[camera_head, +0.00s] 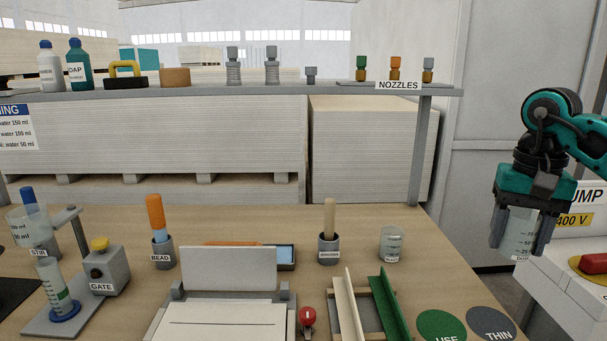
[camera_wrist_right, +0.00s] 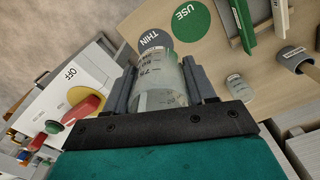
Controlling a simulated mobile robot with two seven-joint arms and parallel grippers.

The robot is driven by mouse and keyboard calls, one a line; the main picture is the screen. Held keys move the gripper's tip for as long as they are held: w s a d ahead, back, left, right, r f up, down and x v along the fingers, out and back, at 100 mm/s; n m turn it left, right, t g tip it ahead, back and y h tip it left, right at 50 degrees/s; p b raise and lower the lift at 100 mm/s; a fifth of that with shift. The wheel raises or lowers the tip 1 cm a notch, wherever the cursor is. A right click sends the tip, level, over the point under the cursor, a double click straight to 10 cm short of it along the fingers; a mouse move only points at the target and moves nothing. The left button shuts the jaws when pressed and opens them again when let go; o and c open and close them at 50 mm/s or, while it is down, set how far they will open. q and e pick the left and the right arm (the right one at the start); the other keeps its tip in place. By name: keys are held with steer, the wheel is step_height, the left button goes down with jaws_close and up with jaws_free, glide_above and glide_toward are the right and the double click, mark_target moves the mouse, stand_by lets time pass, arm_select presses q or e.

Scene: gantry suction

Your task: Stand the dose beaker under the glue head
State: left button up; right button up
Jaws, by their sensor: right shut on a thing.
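My right gripper (camera_head: 519,233) is at the right in the head view, pointing down and shut on a clear graduated beaker (camera_head: 519,228). The beaker's label is partly hidden and seems to begin with "DO", so it looks like the dose beaker. The beaker is held in the air, roughly upright, to the right of the bench. In the right wrist view the beaker (camera_wrist_right: 160,85) sits between both fingers. I cannot identify a glue head for sure in either view. My left gripper is not in view.
Another small beaker (camera_head: 392,243) stands on the bench (camera_head: 370,215). Green USE (camera_head: 441,326) and grey THIN (camera_head: 491,323) discs lie at its right edge. The white pump box (camera_head: 560,262) with a red switch (camera_head: 593,263) stands at right. The GATE stand (camera_head: 106,270) is at left.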

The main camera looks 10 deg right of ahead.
steer(key=s+a+f+n, duration=0.1)
steer(key=a+f+n, duration=0.1)
steer(key=a+f, duration=0.2)
steer(key=s+a+f+n, duration=0.1)
steer(key=a+f+n, duration=0.1)
steer(key=a+f, duration=0.3)
steer(key=s+a+f+n, duration=0.1)
steer(key=a+f, duration=0.3)
steer(key=a, duration=0.7)
steer(key=shift+s+f+n+p, duration=0.2)
steer(key=shift+f+n+p, duration=0.1)
steer(key=shift+n, duration=0.3)
steer(key=shift+r, duration=0.1)
